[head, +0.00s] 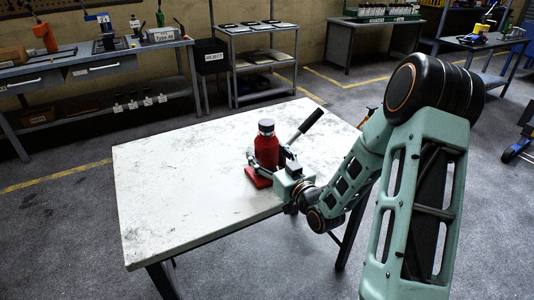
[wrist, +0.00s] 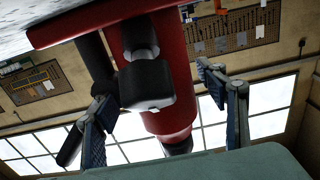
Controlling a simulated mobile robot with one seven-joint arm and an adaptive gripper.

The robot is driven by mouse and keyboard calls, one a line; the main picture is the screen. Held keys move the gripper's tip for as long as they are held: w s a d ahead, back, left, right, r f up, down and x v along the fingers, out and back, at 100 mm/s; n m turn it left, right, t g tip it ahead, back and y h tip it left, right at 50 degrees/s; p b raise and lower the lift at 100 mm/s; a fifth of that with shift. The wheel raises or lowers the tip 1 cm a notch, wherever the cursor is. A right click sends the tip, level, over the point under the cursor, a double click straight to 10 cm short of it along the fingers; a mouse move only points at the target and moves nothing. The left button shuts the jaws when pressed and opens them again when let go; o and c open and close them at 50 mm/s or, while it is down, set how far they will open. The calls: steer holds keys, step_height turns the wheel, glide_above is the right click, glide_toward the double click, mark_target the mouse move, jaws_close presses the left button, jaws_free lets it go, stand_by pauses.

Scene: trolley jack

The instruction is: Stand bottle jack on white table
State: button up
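The red bottle jack (head: 266,152) is upright on the white table (head: 180,180), towards its right side. Its grey cap is on top, its flat red base shows at the bottom, and its black handle (head: 306,125) slants up to the right. My gripper (head: 277,168) is low at the jack's near right side. In the wrist view, which is upside down, the jack (wrist: 172,60) stands between the two spread fingers of my gripper (wrist: 160,95). A gap shows beside the right finger. The base appears to rest on the tabletop, but their contact is partly hidden.
The left and middle of the white table are clear. A workbench (head: 90,65) with tools stands at the back left, beside a grey shelf trolley (head: 262,60). More benches stand at the back right. Open floor surrounds the table.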

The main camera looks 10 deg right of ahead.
steer(key=shift+r, duration=0.1)
steer(key=p+v, duration=0.1)
steer(key=v, duration=0.9)
steer(key=shift+s+d+r+p, duration=0.1)
steer(key=shift+s+r+p, duration=0.1)
steer(key=shift+p, duration=0.2)
steer(key=shift+s+d+f+p, duration=0.2)
steer(key=shift+s+p, duration=0.3)
steer(key=shift+s, duration=0.25)
steer(key=shift+a, duration=0.1)
